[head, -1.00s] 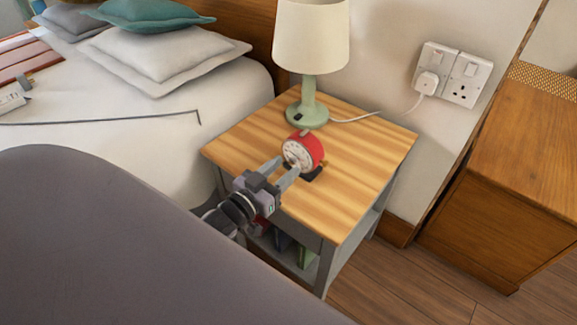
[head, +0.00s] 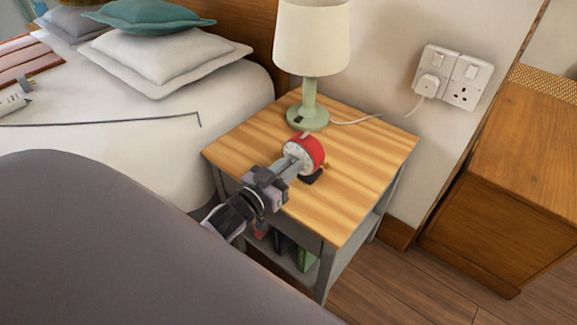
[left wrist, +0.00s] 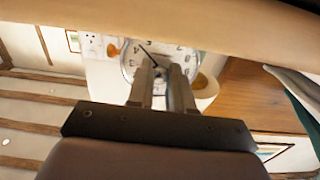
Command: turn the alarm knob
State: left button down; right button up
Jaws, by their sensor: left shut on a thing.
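A red alarm clock (head: 313,150) with a white dial stands on a dark base on the bedside table (head: 365,155). In the left wrist view its dial (left wrist: 133,55) shows dark numerals and hands, partly covered by my fingers. My left gripper (head: 298,158) reaches the dial from the lower left. Its fingers are close together, also in the left wrist view (left wrist: 164,72), and are shut on the alarm knob at the dial, which they hide. A small brass-coloured part (head: 325,166) sticks out at the clock's right side. My right gripper is not in view.
A green lamp (head: 308,95) stands close behind the clock, its white cord running right to the wall socket (head: 450,76). The bed (head: 120,150) lies to the left. The table's right and front parts are clear. A wooden cabinet (head: 510,190) stands at the right.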

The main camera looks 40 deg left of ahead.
pick_arm(q)
jog(key=shift+m, duration=0.3)
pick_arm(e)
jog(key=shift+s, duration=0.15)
pick_arm(q)
jog(key=shift+r+m+p, duration=0.1)
jog(key=shift+m+p, duration=0.2)
jog(key=shift+p, duration=0.05)
jog(key=m+p, duration=0.1)
jog(key=m, duration=0.3)
jog(key=shift+p, duration=0.3)
jog(key=m, duration=0.4)
jog(key=shift+p, duration=0.35)
jog(key=m, duration=0.3)
jog(key=shift+m, duration=0.3)
jog(key=m, duration=0.4)
jog(key=shift+m+b, duration=0.3)
jog(key=shift+m, duration=0.1)
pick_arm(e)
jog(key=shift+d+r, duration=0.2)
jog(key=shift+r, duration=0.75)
